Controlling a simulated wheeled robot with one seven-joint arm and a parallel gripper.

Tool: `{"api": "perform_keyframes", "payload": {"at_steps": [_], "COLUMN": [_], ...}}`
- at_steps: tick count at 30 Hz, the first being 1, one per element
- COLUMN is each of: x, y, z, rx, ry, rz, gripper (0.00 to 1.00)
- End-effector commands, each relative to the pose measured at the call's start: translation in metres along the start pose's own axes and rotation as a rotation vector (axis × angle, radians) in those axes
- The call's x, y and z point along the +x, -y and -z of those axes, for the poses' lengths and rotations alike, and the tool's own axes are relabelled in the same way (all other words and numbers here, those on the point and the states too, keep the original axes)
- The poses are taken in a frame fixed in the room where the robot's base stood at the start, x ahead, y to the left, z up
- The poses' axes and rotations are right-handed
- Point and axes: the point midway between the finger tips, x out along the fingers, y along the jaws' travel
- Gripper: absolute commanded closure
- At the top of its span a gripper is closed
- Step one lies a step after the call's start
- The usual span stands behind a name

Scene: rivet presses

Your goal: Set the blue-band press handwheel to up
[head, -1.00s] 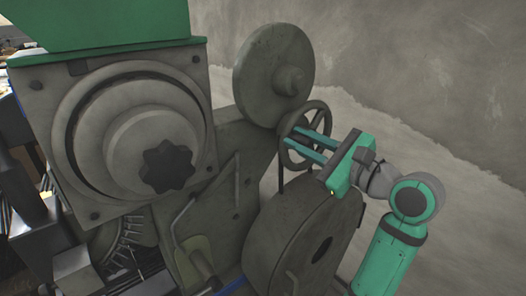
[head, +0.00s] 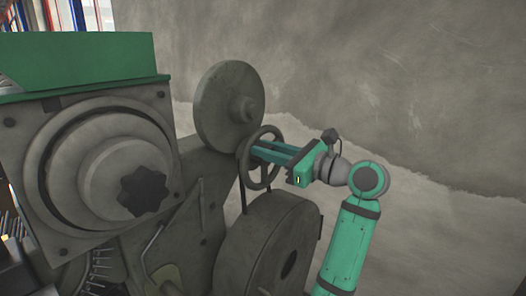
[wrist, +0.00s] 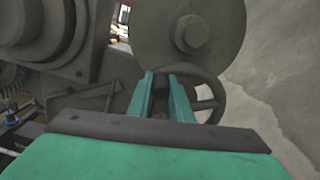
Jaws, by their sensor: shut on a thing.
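The press handwheel (head: 262,186) is a dark grey spoked ring on the right side of the press, below a large grey disc. Its rim and a spoke also show in the wrist view (wrist: 221,97). My gripper (head: 258,151) reaches in from the right with its teal fingers at the wheel. It is shut on the handwheel. The wrist view shows the two fingertips (wrist: 161,77) a small gap apart in front of the wheel. The exact spot they grip is hidden. No blue band is clearly visible on this press now.
The large disc (head: 228,105) stands just above the wheel. A round drum housing (head: 255,240) lies just below it. The press body with its star-shaped knob (head: 143,191) fills the left. A concrete wall (head: 400,80) stands behind; open floor (head: 450,220) lies right.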

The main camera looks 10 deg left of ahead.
Motion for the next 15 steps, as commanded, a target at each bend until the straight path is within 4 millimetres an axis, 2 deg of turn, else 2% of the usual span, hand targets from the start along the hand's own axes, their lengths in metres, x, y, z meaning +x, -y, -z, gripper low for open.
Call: {"api": "perform_keyframes", "payload": {"at_steps": [1,6,7,9,15], "x": [-0.0013,0.0010,0.0012,0.0011,-0.0017], "y": [0.0063,0.0049,0.0048,0.0044,0.0048], "z": [-0.0014,-0.0018,-0.0019,-0.0019,-0.0013], "rx": [0.004,0.003,0.003,0.002,0.000], "ry": [0.007,0.006,0.007,0.006,0.004], "rz": [0.018,0.014,0.013,0.012,0.013], "gripper": [1.00,1.00,0.74,0.63,0.63]}}
